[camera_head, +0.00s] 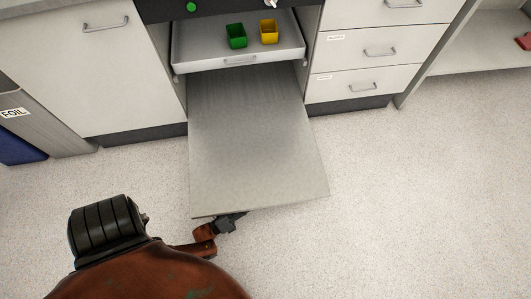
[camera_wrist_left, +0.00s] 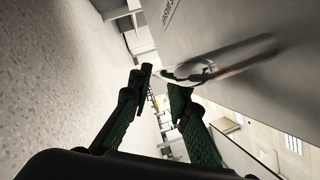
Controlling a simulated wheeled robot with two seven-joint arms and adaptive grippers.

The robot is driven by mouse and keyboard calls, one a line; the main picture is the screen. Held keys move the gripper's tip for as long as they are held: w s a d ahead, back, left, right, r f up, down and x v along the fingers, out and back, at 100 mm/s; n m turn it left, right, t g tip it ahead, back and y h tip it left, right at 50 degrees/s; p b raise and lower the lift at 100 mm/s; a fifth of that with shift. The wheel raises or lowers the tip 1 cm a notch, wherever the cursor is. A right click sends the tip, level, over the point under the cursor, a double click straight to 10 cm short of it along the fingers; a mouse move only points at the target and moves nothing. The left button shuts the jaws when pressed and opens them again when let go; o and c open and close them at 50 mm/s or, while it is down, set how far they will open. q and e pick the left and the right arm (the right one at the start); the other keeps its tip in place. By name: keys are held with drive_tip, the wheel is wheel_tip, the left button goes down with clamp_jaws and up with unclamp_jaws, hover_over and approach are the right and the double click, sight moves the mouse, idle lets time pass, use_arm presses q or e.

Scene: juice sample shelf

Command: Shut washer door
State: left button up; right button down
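The washer door (camera_head: 258,150) is a flat grey panel folded down open below the rack, its outer end toward me in the head view. My left gripper (camera_head: 228,222) is at the door's near left corner, partly hidden beneath its edge. In the left wrist view, the two dark green fingers of my left gripper (camera_wrist_left: 161,84) stand apart with nothing visible between them. A shiny metal bar handle (camera_wrist_left: 235,57) on a grey panel (camera_wrist_left: 265,90) lies just beyond the right-hand finger; I cannot tell whether they touch. My right gripper is not in view.
A pulled-out rack (camera_head: 240,60) above the door holds a green cup (camera_head: 236,36) and a yellow cup (camera_head: 269,32). A white cabinet door (camera_head: 90,80) and drawers (camera_head: 375,55) flank the washer. A foil-labelled bin (camera_head: 40,125) stands left. The floor to the right is clear.

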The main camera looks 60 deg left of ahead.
sight(263, 199)
use_arm(q)
drive_tip(key=x, duration=0.4)
drive_tip(key=shift+w+d, duration=0.25)
drive_tip(key=shift+w, duration=0.15)
clamp_jaws()
drive_tip(key=shift+a, duration=0.1)
